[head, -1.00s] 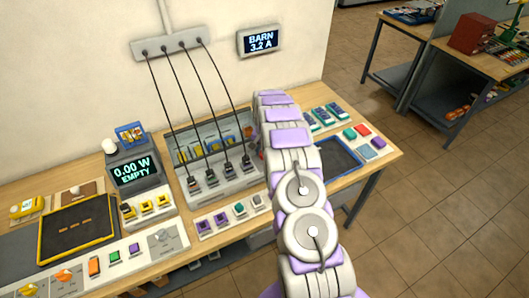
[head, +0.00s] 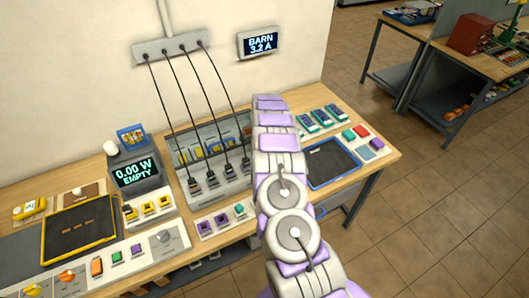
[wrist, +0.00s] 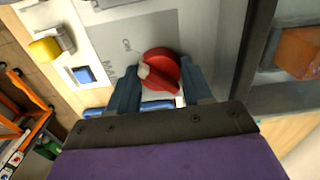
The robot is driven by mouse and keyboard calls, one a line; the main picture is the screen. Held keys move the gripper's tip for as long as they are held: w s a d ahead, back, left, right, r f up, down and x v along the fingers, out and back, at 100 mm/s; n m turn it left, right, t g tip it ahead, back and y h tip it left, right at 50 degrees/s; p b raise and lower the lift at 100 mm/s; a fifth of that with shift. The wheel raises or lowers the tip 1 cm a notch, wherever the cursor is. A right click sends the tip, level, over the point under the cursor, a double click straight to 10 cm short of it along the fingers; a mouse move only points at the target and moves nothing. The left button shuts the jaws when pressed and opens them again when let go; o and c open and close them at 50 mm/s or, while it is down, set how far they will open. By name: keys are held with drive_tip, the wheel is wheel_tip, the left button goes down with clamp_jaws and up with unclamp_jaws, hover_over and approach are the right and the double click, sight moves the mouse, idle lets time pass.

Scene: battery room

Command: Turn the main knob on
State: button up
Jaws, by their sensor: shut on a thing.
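The main knob (wrist: 158,68) is red and round with a raised bar and a pale mark on its left side. It sits on a grey plate (wrist: 200,30) with an "ON" label at its upper left and partly hidden lettering starting with "M" at its left. My gripper (wrist: 161,86) has one dark finger on each side of the knob and is shut on it. In the head view my arm hides both the knob and the gripper. The wall display (head: 260,41) reads "BARN 3.2 A". A meter (head: 136,173) reads "0.00 W EMPTY".
On the bench, a grey charging rack (head: 215,190) with several cabled plugs stands left of my arm. A blue-rimmed tray (head: 312,184) and green modules (head: 322,118) lie to its right. In the wrist view, a grey wall (wrist: 250,60) rises close right of the gripper.

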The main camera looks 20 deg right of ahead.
drive_tip(key=shift+w+r, duration=0.1)
drive_tip(key=shift+w, duration=0.05)
idle(0.4)
drive_tip(key=o, duration=1)
drive_tip(key=shift+o, duration=0.2)
wheel_tip(320, 180, up, 17)
drive_tip(key=shift+r, duration=0.1)
